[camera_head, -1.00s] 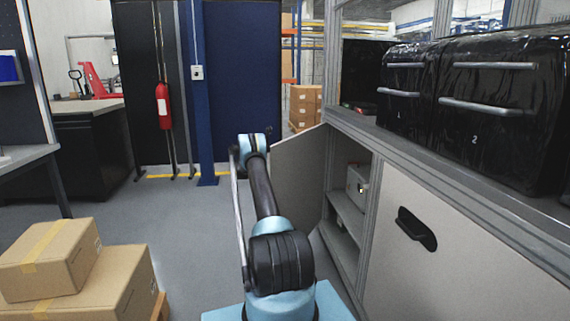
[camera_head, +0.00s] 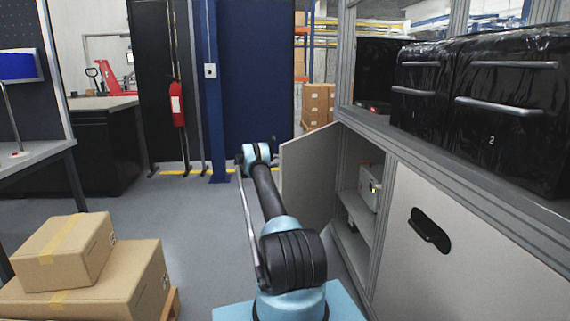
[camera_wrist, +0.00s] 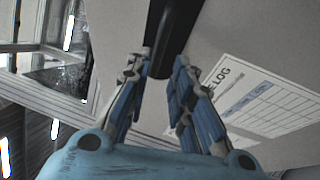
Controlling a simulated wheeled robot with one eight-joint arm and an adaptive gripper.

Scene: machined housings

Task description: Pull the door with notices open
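The grey cabinet door (camera_head: 308,178) stands swung out from the low cabinet in the head view, its inner face towards me. In the wrist view the door's outer face (camera_wrist: 225,40) carries a printed notice sheet (camera_wrist: 262,98) reading "LOG". A black bar handle (camera_wrist: 172,35) on that face runs between the fingertips of my gripper (camera_wrist: 160,68). The fingers lie close on both sides of the handle and appear shut on it. In the head view my arm reaches to the far side of the door, which hides the handle and fingertips.
The open cabinet (camera_head: 350,205) shows a shelf with a small pale box (camera_head: 370,187). A closed panel with a black recessed handle (camera_head: 428,232) is to its right. Cardboard boxes (camera_head: 90,280) stand at the lower left. Grey floor (camera_head: 190,230) is clear left of my arm.

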